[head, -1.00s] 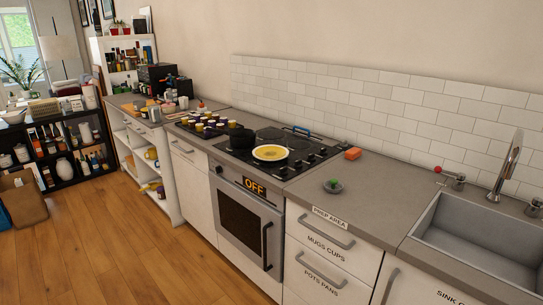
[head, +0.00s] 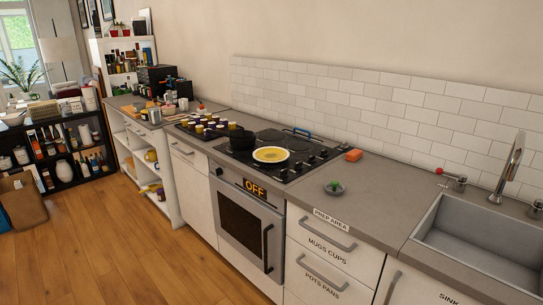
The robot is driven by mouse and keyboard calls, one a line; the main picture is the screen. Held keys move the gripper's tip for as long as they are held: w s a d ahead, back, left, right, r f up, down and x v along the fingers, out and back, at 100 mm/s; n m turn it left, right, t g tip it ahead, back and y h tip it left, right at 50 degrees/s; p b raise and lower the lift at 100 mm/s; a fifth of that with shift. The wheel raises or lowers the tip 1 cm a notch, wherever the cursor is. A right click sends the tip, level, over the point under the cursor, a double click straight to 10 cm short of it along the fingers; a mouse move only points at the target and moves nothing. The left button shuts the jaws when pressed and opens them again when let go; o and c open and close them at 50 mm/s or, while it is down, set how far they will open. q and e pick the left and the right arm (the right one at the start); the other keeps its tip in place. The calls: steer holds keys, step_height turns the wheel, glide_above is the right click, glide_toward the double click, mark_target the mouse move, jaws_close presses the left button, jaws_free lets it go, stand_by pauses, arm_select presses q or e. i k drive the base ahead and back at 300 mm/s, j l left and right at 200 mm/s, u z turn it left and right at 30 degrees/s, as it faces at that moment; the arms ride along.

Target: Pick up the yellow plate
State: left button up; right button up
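The yellow plate (head: 271,155) lies on the black stove top (head: 291,172), toward its front middle. Neither of my grippers shows in the head view, so nothing is seen touching the plate.
A sink (head: 480,240) is at the right. Several cups (head: 211,125) stand left of the pot. The wooden floor (head: 130,255) is clear.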

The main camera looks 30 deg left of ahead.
mark_target(266, 154)
steer(key=i+j, duration=0.15)
steer(key=j, duration=0.2)
steer(key=i+j, duration=0.2)
steer(key=j, duration=0.15)
steer(key=i+j+z, duration=0.1)
steer(key=j, duration=0.25)
steer(key=i+j, duration=0.2)
steer(key=j, duration=0.15)
steer(key=i+j, duration=0.15)
steer(key=j, duration=0.25)
steer(key=i+j+z, duration=0.1)
steer(key=j, duration=0.25)
steer(key=i+j, duration=0.2)
steer(key=j, duration=0.15)
